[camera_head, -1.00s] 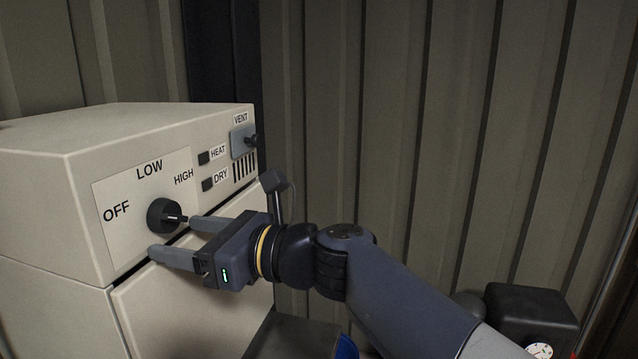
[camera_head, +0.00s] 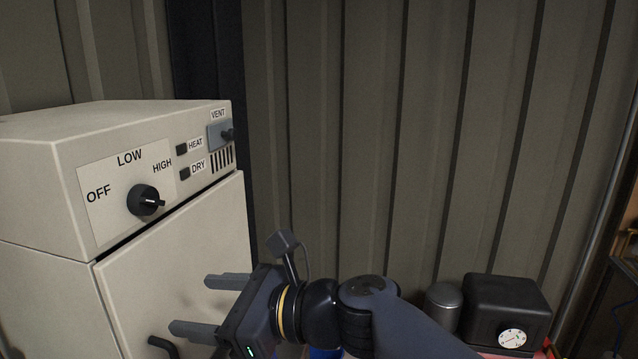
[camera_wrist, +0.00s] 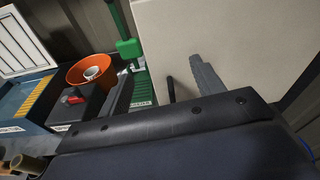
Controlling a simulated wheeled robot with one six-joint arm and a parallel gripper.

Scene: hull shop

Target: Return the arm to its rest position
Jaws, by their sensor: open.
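My gripper (camera_head: 212,306) is open and empty in the head view. Its two fingers point left toward the cabinet front and lie below the dial. The pale cabinet (camera_head: 50,215) has a black dial (camera_head: 143,200) with OFF, LOW and HIGH labels. The dial's pointer is turned to the right, past the HIGH label. My gripper is apart from the dial. In the wrist view one finger (camera_wrist: 203,80) shows in front of the pale cabinet door, and the wrist body hides the lower part.
The cabinet has a dark door handle (camera_head: 163,346) and a vent lever (camera_head: 227,134). A black box with a gauge (camera_head: 508,310) stands at the lower right. The wrist view shows an orange bowl (camera_wrist: 78,72), a blue case (camera_wrist: 22,98) and a green tool (camera_wrist: 127,46).

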